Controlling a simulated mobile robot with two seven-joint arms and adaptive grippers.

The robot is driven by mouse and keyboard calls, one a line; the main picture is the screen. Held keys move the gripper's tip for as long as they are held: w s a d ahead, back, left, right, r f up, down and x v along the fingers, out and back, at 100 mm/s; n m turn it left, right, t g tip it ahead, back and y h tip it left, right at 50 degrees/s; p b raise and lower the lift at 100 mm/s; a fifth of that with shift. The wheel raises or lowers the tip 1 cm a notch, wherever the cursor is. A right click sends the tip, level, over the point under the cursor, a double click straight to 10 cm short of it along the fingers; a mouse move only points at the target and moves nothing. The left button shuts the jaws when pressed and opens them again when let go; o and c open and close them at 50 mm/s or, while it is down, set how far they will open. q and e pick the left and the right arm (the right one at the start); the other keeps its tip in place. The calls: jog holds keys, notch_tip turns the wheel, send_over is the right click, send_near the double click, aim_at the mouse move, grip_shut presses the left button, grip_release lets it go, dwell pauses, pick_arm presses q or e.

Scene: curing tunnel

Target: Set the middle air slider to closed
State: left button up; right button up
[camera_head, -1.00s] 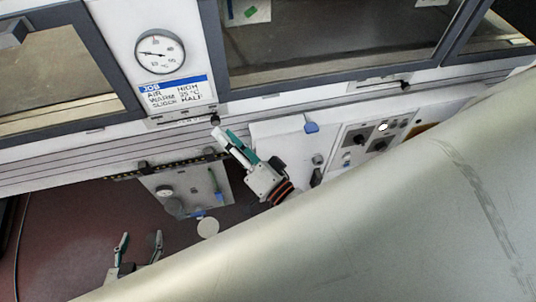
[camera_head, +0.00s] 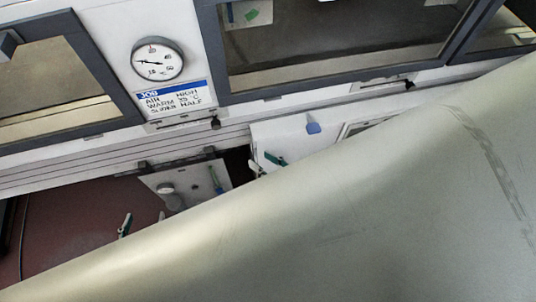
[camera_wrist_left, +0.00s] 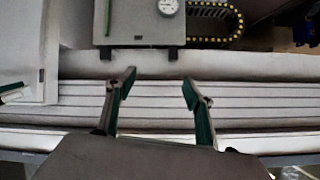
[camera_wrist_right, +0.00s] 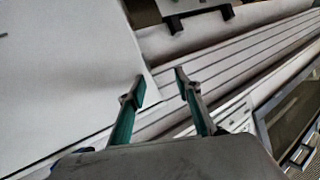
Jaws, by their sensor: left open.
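A black slider knob (camera_head: 215,123) sits at the right end of a pale scale plate (camera_head: 181,122) under the job sign in the head view. A second knob (camera_head: 409,85) is farther right; I cannot tell for sure which is the middle air slider. My left gripper (camera_head: 143,219) is low at the left, mostly hidden; the left wrist view shows its fingers (camera_wrist_left: 159,84) apart and empty. My right gripper (camera_head: 264,164) is below and right of the first knob, apart from it; its fingers (camera_wrist_right: 161,80) are apart and empty in the right wrist view.
The job sign (camera_head: 174,97) reads air high, warm 25 °C, slider half. A round gauge (camera_head: 157,60) is above it. A grey panel (camera_head: 190,183) and a white box (camera_head: 290,138) stand below the rail. A large pale curved surface blocks the lower right.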

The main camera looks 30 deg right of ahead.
jog(key=shift+s+d+f+n+g, duration=0.2)
jog(key=shift+d+f+n+g, duration=0.1)
jog(key=shift+d+f, duration=0.35)
jog(key=shift+s+f, duration=0.1)
